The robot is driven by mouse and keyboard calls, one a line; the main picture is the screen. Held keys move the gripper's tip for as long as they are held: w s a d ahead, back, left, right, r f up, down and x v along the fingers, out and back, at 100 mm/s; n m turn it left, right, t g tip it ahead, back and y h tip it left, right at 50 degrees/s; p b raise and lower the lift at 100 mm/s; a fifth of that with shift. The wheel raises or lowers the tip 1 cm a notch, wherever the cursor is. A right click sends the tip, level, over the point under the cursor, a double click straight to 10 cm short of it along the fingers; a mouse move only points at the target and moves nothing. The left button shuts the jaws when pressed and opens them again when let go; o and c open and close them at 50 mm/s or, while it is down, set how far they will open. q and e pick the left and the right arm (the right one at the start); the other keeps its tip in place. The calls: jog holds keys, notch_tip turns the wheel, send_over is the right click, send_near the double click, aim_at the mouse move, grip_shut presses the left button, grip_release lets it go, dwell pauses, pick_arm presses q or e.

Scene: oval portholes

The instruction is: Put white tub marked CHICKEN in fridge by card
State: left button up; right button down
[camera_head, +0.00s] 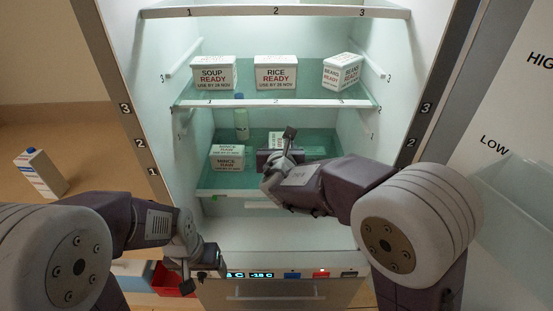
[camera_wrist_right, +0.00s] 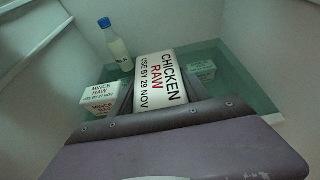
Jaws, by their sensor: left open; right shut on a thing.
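The white tub marked CHICKEN RAW, USE BY 29 NOV (camera_wrist_right: 160,82) is between the fingers of my right gripper (camera_head: 279,148), which is shut on it. In the head view the tub (camera_head: 280,138) is mostly hidden by that gripper. It is inside the fridge (camera_head: 205,174) at the lower glass shelf; I cannot tell whether it touches the glass. My left gripper (camera_head: 206,268) is open and empty, low in front of the fridge. The card (camera_head: 520,105) at the right shows only the words HIGH and LOW, cut off by the frame edge.
A MINCE RAW tub (camera_head: 228,157) stands left on the lower shelf, with a bottle (camera_head: 241,122) behind it. SOUP (camera_head: 213,73), RICE (camera_head: 276,73) and BEANS (camera_head: 342,72) tubs, marked READY, occupy the shelf above. A carton (camera_head: 42,172) stands outside left.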

jog(key=w+f, duration=0.6)
jog(key=w+a+f, duration=0.1)
jog(key=w+f, duration=0.3)
pick_arm(q)
jog(key=shift+w+d+f, duration=0.1)
jog(key=shift+w+f, duration=0.15)
jog(key=shift+w, duration=0.2)
pick_arm(e)
jog(key=shift+s+r, duration=0.1)
jog(key=shift+s, duration=0.05)
pick_arm(q)
jog(key=shift+f, duration=0.1)
pick_arm(e)
jog(key=c, duration=0.5)
grip_release()
